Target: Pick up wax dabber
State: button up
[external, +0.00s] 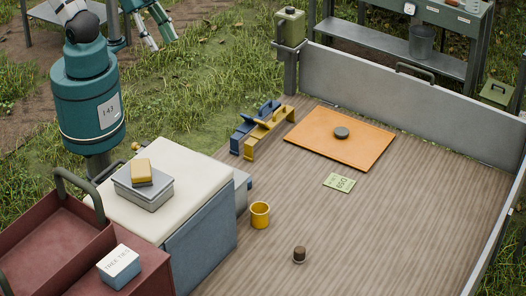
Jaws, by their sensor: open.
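A small upright piece with a dark brown top and a paler base (299,255) stands alone on the wooden deck in the lower middle of the external view. It may be the wax dabber, but it is too small to be sure. A flat dark round piece (341,132) lies on the orange mat (310,125); I cannot tell exactly what it is. My gripper does not show in this view, so its place relative to these things cannot be seen.
A yellow cup (260,214) stands beside the white-topped blue chest (152,187). A green tag (340,183) lies mid-deck. Blue and yellow brackets (262,128) stand left of the mat. A grey wall (385,90) closes the back. The right deck is clear.

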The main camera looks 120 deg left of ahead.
jog(key=w+d+f+m+g+h+b, duration=0.15)
jog(key=w+b, duration=0.25)
jog(key=w, duration=0.7)
jog(key=m+g+h+b, duration=0.3)
jog(key=m+h+b, duration=0.65)
jog(key=b, duration=0.65)
send_over(301, 247)
jog(key=s+a, duration=0.1)
jog(key=s, duration=0.3)
notch_tip(301, 247, down, 39)
jog(key=w+a+f+m+b, duration=0.1)
jog(key=f, duration=0.6)
jog(key=w+a+f+m+h+b, duration=0.1)
jog(key=a+f+m+b, duration=0.1)
jog(key=f, duration=0.5)
jog(key=w+a+f+m+h+b, duration=0.1)
jog(key=f, duration=0.6)
jog(key=shift+w+a+f+m, duration=0.1)
jog(key=shift+a+f+m, duration=0.15)
jog(key=shift+a+m, duration=0.1)
jog(key=shift+a+f, duration=0.1)
jog(key=shift+f, duration=0.35)
jog(key=shift+b+x, duration=0.5)
jog(key=shift+x, duration=0.8)
